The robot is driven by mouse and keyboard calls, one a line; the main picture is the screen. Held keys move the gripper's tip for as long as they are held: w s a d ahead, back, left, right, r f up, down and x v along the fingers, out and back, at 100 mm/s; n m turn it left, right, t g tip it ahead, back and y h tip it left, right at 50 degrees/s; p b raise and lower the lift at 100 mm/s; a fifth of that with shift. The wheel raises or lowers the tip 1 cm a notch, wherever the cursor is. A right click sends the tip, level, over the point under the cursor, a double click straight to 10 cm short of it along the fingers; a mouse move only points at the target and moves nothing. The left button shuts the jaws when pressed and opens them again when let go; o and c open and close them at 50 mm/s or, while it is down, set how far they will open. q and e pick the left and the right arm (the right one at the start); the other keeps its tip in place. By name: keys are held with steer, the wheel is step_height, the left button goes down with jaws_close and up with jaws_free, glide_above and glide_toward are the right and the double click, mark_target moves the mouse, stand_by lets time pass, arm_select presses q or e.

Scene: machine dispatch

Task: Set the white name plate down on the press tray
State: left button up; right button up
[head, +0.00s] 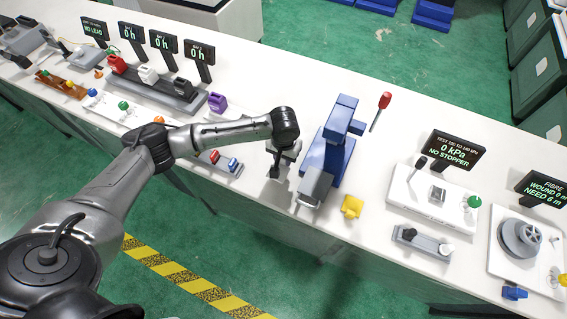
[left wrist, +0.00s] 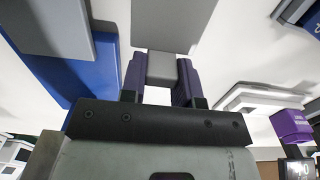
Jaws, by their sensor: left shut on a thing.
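My left gripper (head: 279,172) is just left of the blue press (head: 337,140), over the white bench. In the left wrist view its fingers (left wrist: 162,80) are shut on the tab of a flat plate (left wrist: 175,22). This looks like the name plate, grey in the shade, held clear of the press. The press tray (head: 316,186) is a grey block at the front of the press, to the right of the gripper. It seems to show at the upper left of the wrist view (left wrist: 45,25). My right gripper is out of view.
A yellow block (head: 351,207) sits right of the press tray, and a red-handled tool (head: 380,108) is behind it. A small rack with blue and red pieces (head: 222,163) lies left of the gripper. A purple block (head: 217,102) stands farther left.

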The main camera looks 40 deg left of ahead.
mark_target(284, 164)
arm_select(q)
steer(key=shift+f+b, duration=0.5)
steer(key=shift+f, duration=1.5)
steer(key=shift+f, duration=0.1)
steer(key=o, duration=0.9)
